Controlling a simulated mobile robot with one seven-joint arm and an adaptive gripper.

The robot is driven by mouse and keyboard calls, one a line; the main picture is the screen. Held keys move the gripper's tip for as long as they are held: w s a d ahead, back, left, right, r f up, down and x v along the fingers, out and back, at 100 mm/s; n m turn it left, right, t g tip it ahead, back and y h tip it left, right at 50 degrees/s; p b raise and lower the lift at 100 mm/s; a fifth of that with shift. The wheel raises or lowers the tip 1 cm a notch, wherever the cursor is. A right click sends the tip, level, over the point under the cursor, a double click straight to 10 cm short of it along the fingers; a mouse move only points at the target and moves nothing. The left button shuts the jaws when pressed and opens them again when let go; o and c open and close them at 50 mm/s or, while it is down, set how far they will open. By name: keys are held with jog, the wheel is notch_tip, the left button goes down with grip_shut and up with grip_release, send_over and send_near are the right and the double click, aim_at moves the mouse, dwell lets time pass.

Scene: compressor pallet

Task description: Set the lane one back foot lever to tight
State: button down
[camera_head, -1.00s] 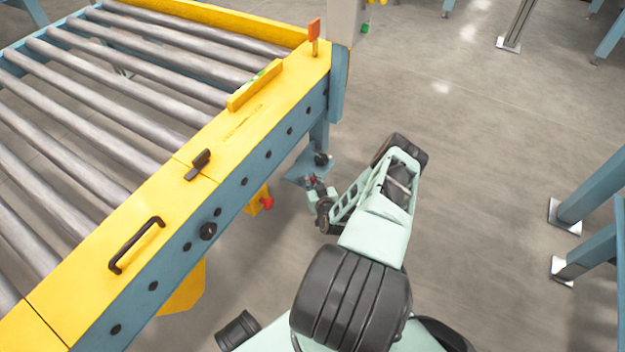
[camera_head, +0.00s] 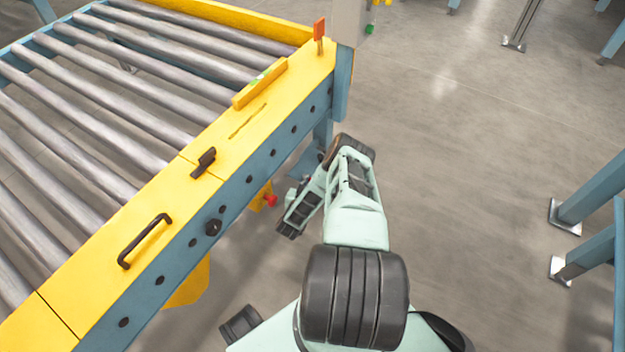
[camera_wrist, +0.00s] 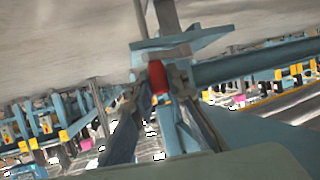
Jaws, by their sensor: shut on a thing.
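The red lever (camera_wrist: 158,77) stands between the fingertips of my gripper (camera_wrist: 161,88) in the wrist view. The two fingers close on it from both sides. Behind it is the blue foot plate (camera_wrist: 205,38) of a leg, with a grey post rising from it. In the head view my arm reaches down beside the conveyor's far blue leg (camera_head: 323,132). The foot plate (camera_head: 303,160) shows only partly there, behind my arm. The lever and my fingertips are hidden in the head view, so the lever's setting cannot be told.
The yellow and blue conveyor frame (camera_head: 150,205) with rollers runs along the left. A red knob (camera_head: 270,200) on a yellow bracket sticks out below it, close to my arm. Blue legs (camera_head: 585,190) stand at the right. The floor (camera_head: 460,200) between is clear.

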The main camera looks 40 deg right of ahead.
jog(key=shift+w+a, duration=0.1)
dwell(0.4)
jog(key=c, duration=1.9)
grip_release()
jog(key=shift+v, duration=3.8)
jog(key=shift+w+r, duration=0.1)
